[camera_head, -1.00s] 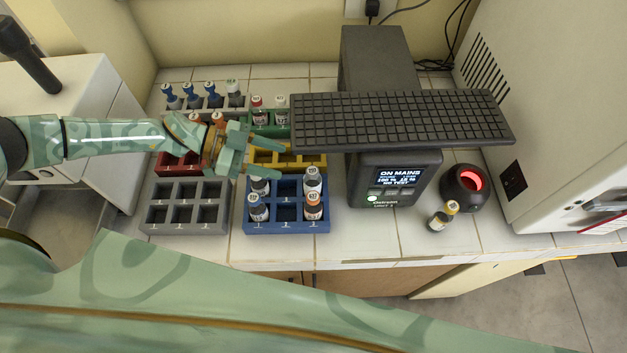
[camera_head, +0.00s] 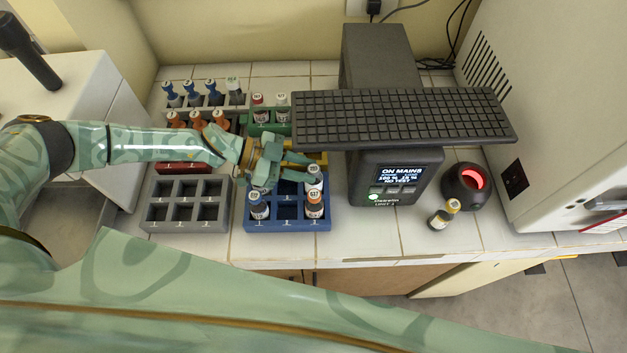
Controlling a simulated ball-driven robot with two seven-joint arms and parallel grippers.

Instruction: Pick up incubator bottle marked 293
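The blue rack (camera_head: 287,226) stands at the front middle of the tiled bench. It holds a white-capped bottle (camera_head: 258,209) at front left, an orange-capped bottle (camera_head: 314,209) that seems to read 637, and a white-capped bottle (camera_head: 315,181) behind that. I cannot make out 293 on any cap. My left gripper (camera_head: 300,168) reaches in from the left over the back of the blue rack. Its fingers look apart, with nothing clearly between them. It hides the rack's back-left slot and the bottle seen there earlier. My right gripper is not in view.
A grey empty rack (camera_head: 186,216) stands left of the blue one. Red, green and yellow racks lie behind. A dark keyboard (camera_head: 400,117) overhangs the power unit (camera_head: 386,180) at right.

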